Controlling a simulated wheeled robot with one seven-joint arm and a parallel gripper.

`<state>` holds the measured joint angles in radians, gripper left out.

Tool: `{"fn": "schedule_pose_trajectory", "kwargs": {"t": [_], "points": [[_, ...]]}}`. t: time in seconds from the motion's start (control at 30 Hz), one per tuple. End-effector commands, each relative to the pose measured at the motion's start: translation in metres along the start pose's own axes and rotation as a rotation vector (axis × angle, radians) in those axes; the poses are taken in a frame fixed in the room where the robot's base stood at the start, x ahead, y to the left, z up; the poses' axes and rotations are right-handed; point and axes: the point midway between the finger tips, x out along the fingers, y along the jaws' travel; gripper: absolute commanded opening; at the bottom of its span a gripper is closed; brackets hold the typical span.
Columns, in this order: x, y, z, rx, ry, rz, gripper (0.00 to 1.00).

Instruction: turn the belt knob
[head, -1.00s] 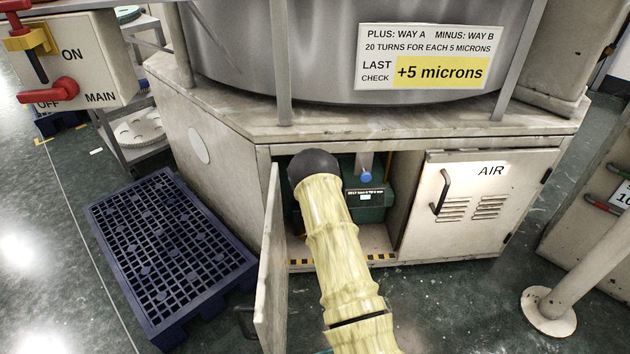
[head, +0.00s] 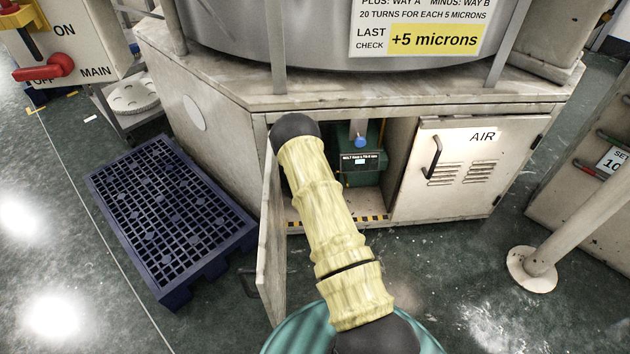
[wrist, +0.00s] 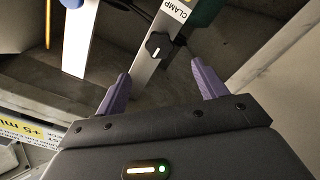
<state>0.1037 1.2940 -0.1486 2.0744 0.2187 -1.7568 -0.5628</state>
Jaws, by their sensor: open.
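In the head view a green housing (head: 362,171) sits inside the open cabinet bay. Its dark label (head: 361,159) seems to begin with "BELT"; the rest is too small to read. A small blue knob (head: 359,141) shows just above it, at the foot of a grey bar. In the wrist view my gripper (wrist: 161,70) is open and empty, its purple fingers apart. My gripper is hidden in the head view.
The open cabinet door (head: 270,240) stands left of the bay, close to my arm. The shut AIR door (head: 465,170) is to the right. A blue pallet (head: 175,225) lies on the floor at left, and a post (head: 550,265) stands at right.

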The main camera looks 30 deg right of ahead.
Motion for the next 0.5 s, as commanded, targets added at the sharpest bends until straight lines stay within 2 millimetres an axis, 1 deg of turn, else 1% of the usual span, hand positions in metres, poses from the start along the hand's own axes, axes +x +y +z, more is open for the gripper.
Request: {"fn": "schedule_pose_trajectory", "kwargs": {"t": [0.03,0.1,0.2,0.33,0.5], "points": [[-0.011,0.001,-0.001,-0.001,-0.004,-0.004,0.71],[-0.023,0.001,-0.001,-0.002,-0.004,-0.003,0.71],[-0.035,0.000,-0.001,0.000,-0.001,-0.002,0.71],[-0.043,0.000,-0.001,0.000,0.000,-0.001,0.71],[-0.043,0.000,0.000,0.000,0.000,0.000,0.71]]}}
